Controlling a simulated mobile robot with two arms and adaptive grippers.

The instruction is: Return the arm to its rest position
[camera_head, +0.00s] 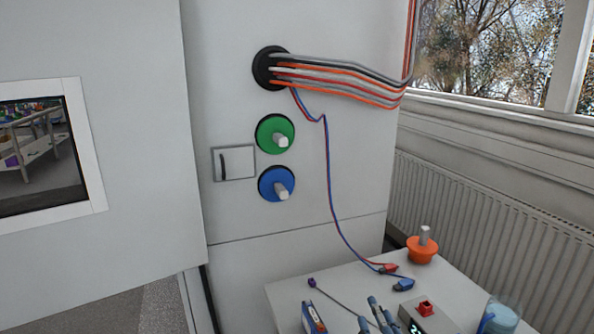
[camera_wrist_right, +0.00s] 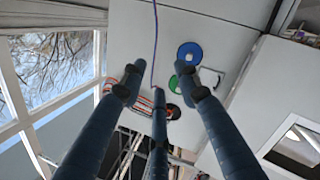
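My right gripper (camera_head: 376,314) shows only as blue-grey fingertips at the bottom edge of the head view, in front of the white table (camera_head: 300,287). In the right wrist view the right gripper (camera_wrist_right: 160,82) has three dark blue fingers spread apart, with nothing between them. It is open and empty, pointing toward the cabinet front (camera_head: 295,225). The rest of the right arm is hidden in the head view. My left gripper is in neither view.
The cabinet carries a green knob (camera_head: 275,134), a blue knob (camera_head: 277,184) and a bundle of cables (camera_head: 340,82). A thin red-blue cable (camera_head: 330,180) hangs to the table. An orange knob-like piece (camera_head: 422,250) and a glass (camera_head: 497,318) stand on the table.

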